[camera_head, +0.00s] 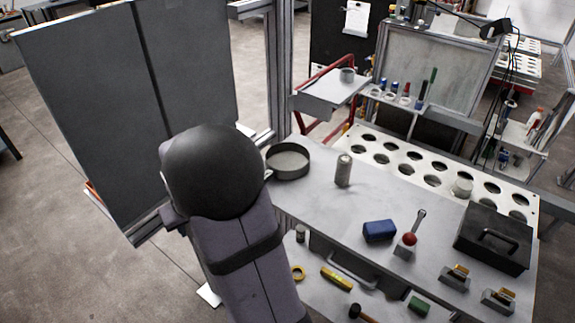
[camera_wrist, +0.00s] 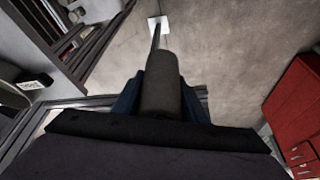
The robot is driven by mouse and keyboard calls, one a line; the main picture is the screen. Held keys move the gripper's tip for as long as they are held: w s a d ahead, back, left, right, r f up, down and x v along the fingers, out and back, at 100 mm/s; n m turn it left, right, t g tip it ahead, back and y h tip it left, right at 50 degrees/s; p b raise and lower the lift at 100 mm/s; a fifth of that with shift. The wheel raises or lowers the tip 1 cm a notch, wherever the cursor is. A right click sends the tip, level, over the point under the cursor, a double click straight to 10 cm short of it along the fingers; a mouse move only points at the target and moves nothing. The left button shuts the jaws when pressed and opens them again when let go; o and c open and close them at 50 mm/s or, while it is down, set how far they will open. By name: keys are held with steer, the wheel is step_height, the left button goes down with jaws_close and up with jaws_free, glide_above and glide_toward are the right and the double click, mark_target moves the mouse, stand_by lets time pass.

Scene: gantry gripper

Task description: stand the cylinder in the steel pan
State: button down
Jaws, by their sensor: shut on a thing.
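The steel pan (camera_head: 288,162) is round and shallow and stands at the left end of the grey worktable. Its visible inside is empty. My gripper (camera_wrist: 160,98) shows in the wrist view, its blue fingers shut on the two sides of a grey-brown cylinder (camera_wrist: 161,82). The cylinder sticks out past the fingers, with bare floor behind it, apart from the pan. In the head view my arm hides the gripper and the held cylinder.
A metal can (camera_head: 343,170) stands right of the pan. A white rack with round holes (camera_head: 398,163) runs behind it. A blue box (camera_head: 379,231), a red-knobbed lever (camera_head: 409,240) and a black case (camera_head: 493,238) stand further right. A tall dark panel (camera_head: 120,90) is at left.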

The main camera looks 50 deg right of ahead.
steer(key=w+d+r, duration=0.2)
steer(key=w, duration=0.4)
step_height(320, 180, up, 6)
steer(key=m+g+h+p, duration=0.1)
steer(key=m+h+p, duration=0.1)
steer(key=m, duration=0.4)
glide_above(289, 167)
steer(key=s+a, duration=0.1)
steer(key=shift+a+f+p, duration=0.1)
steer(key=shift+f+p, duration=1.45)
steer(key=shift+f, duration=3.6)
steer(key=shift+f, duration=0.2)
steer(key=c, duration=1.1)
jaws_free()
